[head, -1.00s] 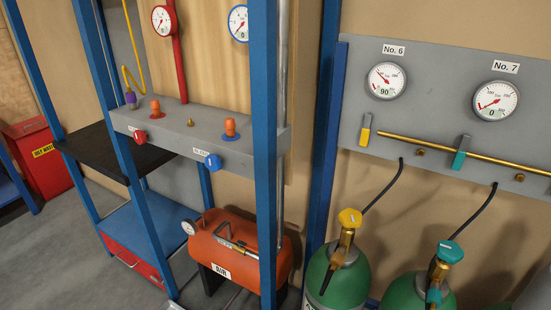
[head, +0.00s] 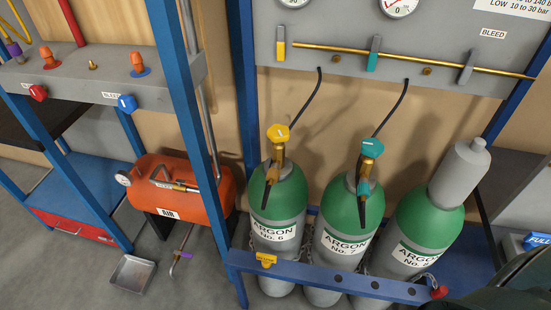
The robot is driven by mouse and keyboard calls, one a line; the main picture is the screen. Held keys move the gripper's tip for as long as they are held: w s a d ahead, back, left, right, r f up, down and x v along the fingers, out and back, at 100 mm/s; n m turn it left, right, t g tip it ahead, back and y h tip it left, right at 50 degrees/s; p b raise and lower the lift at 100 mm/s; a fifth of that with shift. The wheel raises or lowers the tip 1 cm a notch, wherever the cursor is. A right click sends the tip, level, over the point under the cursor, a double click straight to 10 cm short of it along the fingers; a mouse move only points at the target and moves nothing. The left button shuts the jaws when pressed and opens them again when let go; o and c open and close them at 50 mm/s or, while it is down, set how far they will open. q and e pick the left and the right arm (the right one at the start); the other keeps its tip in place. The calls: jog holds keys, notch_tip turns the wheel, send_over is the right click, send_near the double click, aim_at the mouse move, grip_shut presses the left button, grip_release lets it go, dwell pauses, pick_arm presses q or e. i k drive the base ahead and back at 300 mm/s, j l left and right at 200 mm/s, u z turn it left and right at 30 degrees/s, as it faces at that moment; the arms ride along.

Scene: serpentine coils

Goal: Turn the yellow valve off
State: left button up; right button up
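A yellow valve knob (head: 278,133) tops the brass valve of the green and grey cylinder labelled Argon No. 6 (head: 277,205). A yellow-handled lever (head: 281,43) stands upright at the left end of the brass pipe (head: 400,55) on the grey panel. A black hose runs from the panel down to the No. 6 cylinder. Whether either valve is open or closed I cannot tell. Neither of my grippers is in view.
Cylinder No. 7 (head: 348,215) with a teal knob (head: 372,148) and a grey-capped cylinder (head: 425,225) stand to the right. A blue rail (head: 330,276) crosses in front. An orange air tank (head: 180,185) and a metal tray (head: 132,274) are left.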

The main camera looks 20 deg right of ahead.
aim_at(278, 133)
jog(key=k+j, duration=0.1)
jog(key=k, duration=0.75)
jog(key=z, duration=1.6)
